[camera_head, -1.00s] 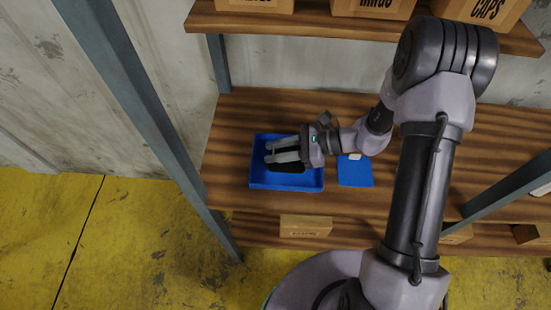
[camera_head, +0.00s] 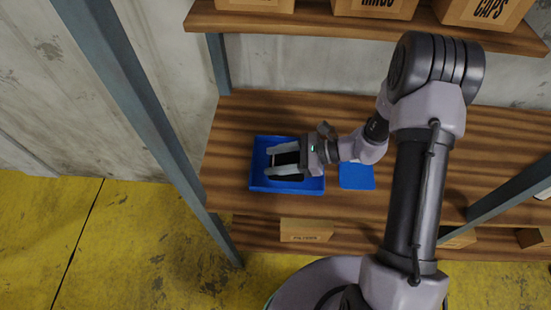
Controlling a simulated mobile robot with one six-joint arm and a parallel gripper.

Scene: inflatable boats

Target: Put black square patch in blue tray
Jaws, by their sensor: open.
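The blue tray (camera_head: 262,186) sits on the left part of the wooden shelf board. The black square patch (camera_head: 286,159) shows between my gripper's fingers, over the tray; it looks to lie inside the tray, though part of it is hidden by the fingers. My gripper (camera_head: 272,160) is open, above the tray, with its fingers pointing left and spread to either side of the patch.
A flat blue square (camera_head: 357,178) lies on the shelf board (camera_head: 430,200) just right of the tray, under my wrist. A grey post (camera_head: 150,110) stands to the left. Cardboard boxes (camera_head: 373,8) sit on the upper shelf, and a small box (camera_head: 306,231) is on the lower one.

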